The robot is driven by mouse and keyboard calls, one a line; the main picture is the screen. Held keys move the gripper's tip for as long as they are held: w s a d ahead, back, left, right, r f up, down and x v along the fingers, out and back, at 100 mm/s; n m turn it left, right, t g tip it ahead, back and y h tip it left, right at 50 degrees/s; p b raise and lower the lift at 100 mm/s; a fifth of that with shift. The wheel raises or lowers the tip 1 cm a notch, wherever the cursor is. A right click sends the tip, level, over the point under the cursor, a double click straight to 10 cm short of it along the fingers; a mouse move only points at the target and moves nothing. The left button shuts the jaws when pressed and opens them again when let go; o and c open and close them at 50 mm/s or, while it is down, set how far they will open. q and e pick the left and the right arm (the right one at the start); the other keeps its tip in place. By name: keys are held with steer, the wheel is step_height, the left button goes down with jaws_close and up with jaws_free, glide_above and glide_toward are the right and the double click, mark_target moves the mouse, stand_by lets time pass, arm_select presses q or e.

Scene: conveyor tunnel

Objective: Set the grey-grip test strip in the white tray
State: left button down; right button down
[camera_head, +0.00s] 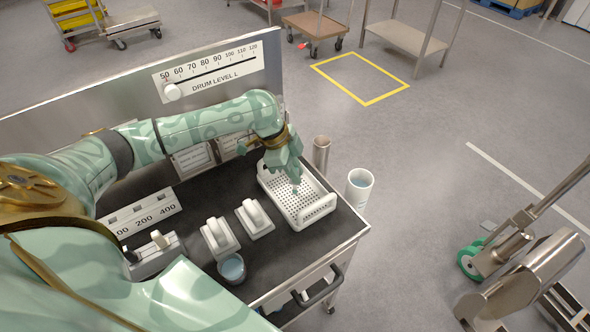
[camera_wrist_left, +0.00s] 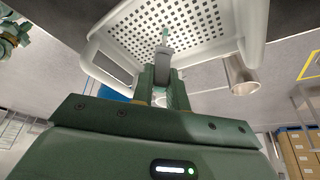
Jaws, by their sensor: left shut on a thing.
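The white tray (camera_head: 310,213) is a perforated basket at the right end of the dark cart top. It also fills the top of the left wrist view (camera_wrist_left: 100,50). My left gripper (camera_head: 294,178) reaches over the tray, pointing down. In the left wrist view the gripper (camera_wrist_left: 164,70) is shut on a small slim piece with a grey part and a teal tip, which I take as the grey-grip test strip (camera_wrist_left: 165,47). The strip is over the tray's perforated floor; whether it touches the floor I cannot tell. The fingers mostly hide it in the head view.
Two white blocks (camera_head: 219,237) (camera_head: 254,218) and a cup of bluish liquid (camera_head: 231,268) stand left of the tray. A steel cylinder (camera_head: 321,152) and a white container (camera_head: 359,188) stand beyond it. A drum level panel (camera_head: 212,72) rises behind.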

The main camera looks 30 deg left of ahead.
arm_select(q)
steer(key=c, duration=1.4)
jaws_free()
steer(key=shift+f, duration=0.1)
steer(key=p+v, duration=0.3)
steer(key=v, duration=0.9)
